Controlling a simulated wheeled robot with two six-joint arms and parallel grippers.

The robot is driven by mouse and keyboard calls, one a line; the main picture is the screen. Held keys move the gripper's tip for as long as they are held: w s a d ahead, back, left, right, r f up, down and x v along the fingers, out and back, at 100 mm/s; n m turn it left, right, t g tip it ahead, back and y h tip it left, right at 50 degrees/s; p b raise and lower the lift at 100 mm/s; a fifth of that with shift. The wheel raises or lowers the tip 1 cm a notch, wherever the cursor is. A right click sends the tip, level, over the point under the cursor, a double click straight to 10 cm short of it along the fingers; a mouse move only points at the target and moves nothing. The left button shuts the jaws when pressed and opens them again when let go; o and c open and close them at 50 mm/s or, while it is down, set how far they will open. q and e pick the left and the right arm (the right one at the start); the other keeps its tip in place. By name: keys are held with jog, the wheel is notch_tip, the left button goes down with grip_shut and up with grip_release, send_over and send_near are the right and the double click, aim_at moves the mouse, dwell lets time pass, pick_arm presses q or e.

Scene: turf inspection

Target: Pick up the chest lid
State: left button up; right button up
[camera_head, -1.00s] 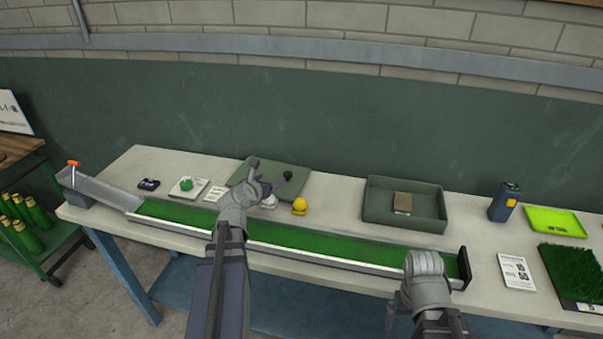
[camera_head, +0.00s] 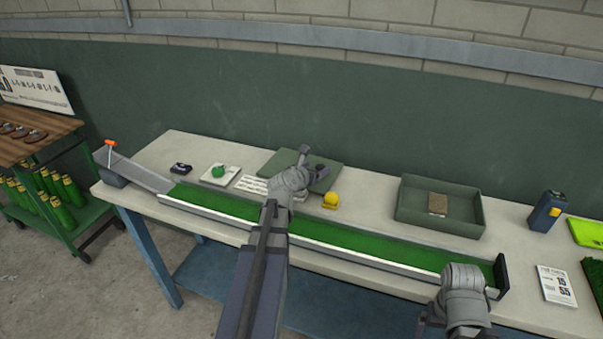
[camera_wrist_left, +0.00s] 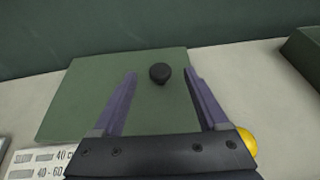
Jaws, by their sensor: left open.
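The chest lid (camera_head: 327,183) is a flat dark green panel lying on the table behind the green turf ramp. In the left wrist view the lid (camera_wrist_left: 85,90) shows a round black knob (camera_wrist_left: 160,73) on its top. My left gripper (camera_head: 312,160) is open over the lid. In the left wrist view its two fingers (camera_wrist_left: 160,80) stand apart on either side of the knob, not closed on it. In the head view the gripper hides part of the lid. My right arm shows at the lower right, but its gripper fingers are not clear there.
An open green chest (camera_head: 408,212) with a brown block (camera_head: 438,203) inside stands right of the lid. A yellow ball (camera_head: 331,199) sits close to the lid's right front. The turf ramp (camera_head: 340,240) runs along the table front. Printed cards (camera_head: 262,187) lie left.

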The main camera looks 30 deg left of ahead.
aim_at(319, 167)
pick_arm(q)
jog(key=x, duration=0.2)
jog(key=b+x, duration=0.1)
jog(key=shift+w+f, duration=0.3)
jog(key=shift+f, duration=0.1)
jog(key=shift+r, duration=0.1)
jog(key=shift+s, duration=0.1)
jog(key=shift+c, duration=0.3)
grip_shut()
